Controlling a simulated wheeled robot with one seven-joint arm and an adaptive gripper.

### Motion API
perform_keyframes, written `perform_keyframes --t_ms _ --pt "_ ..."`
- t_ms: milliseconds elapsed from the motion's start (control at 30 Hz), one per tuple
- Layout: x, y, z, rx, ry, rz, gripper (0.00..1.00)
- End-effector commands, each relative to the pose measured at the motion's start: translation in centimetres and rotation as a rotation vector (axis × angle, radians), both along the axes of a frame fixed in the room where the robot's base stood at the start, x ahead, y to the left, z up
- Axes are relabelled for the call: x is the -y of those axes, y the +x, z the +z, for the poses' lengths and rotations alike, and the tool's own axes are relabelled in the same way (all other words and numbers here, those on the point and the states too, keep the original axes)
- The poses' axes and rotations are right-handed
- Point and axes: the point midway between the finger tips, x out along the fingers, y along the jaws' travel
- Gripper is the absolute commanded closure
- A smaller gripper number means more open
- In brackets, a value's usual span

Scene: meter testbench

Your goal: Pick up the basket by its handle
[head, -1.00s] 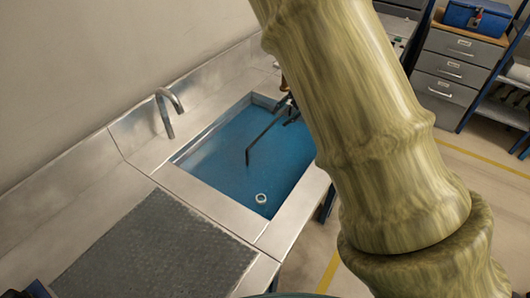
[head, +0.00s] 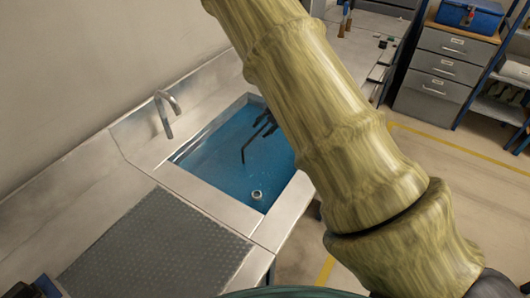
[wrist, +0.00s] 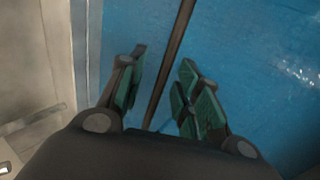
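A thin dark bent rod, which looks like the basket's handle (head: 244,153), stands in the blue sink basin in the head view. I cannot make out the basket's body. My gripper (head: 268,122) is partly hidden behind my arm, at the rod's upper right end. In the wrist view, my gripper (wrist: 162,88) is open, with green-padded fingers on both sides. The brown rod of the handle (wrist: 170,65) runs lengthwise between the fingers, with gaps visible on both sides. Its lower end is hidden by the gripper body.
The sink (head: 215,205) has a raised metal rim and a blue bottom with a drain (head: 257,195). A curved faucet (head: 164,112) stands at its left back. A grey textured mat (head: 150,245) lies on the counter in front. Drawers (head: 445,75) stand far right.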

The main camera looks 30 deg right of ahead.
Motion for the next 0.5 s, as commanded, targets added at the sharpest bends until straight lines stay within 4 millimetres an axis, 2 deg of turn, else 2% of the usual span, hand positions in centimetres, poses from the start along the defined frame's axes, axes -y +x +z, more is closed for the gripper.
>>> perform_keyframes --t_ms 300,367,500 --pt "-0.08 0.17 -0.27 0.0 -0.001 -0.001 0.67" --pt "-0.09 0.17 -0.27 0.0 -0.001 -0.001 0.76" --pt "-0.09 0.16 -0.26 0.0 -0.001 -0.001 1.0"
